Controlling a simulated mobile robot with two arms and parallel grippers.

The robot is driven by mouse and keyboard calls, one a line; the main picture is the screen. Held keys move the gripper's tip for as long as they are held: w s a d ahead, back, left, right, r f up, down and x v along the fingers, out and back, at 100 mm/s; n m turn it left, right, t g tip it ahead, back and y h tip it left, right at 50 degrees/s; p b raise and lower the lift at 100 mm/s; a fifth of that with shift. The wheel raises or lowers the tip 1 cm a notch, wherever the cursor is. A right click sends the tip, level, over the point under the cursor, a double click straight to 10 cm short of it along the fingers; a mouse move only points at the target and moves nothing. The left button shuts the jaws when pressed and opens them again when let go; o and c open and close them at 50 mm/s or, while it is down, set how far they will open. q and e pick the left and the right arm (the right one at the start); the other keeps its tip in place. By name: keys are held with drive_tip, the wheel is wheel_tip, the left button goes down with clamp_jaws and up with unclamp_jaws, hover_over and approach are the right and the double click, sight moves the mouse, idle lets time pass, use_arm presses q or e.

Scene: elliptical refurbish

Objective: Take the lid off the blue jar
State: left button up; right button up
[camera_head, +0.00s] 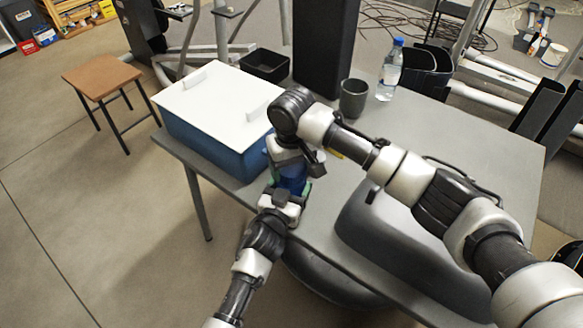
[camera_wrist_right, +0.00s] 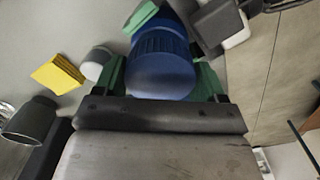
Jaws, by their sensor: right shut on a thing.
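The blue jar (camera_head: 292,178) is in front of the blue box, near the table's front edge, mostly hidden by my grippers. My left gripper (camera_head: 290,190) reaches it from below, with green finger pads on both sides of its body. My right gripper (camera_head: 290,162) comes down over its top. In the right wrist view, the ribbed blue lid (camera_wrist_right: 162,66) sits between the green fingers of my right gripper (camera_wrist_right: 165,78), which is shut on it. Part of my left gripper (camera_wrist_right: 215,25) shows beyond it. I cannot see a gap between lid and jar.
A blue box with a white lid (camera_head: 215,95) stands at left. A black tray (camera_head: 264,65), dark mug (camera_head: 353,98) and water bottle (camera_head: 390,70) stand behind. A yellow block (camera_wrist_right: 57,75) and small pale cylinder (camera_wrist_right: 97,62) lie nearby. A grey rounded object (camera_head: 400,235) fills the right front.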

drive_tip(key=shift+r, duration=0.45)
drive_tip(key=shift+r, duration=2)
use_arm(q)
drive_tip(key=o, duration=1.7)
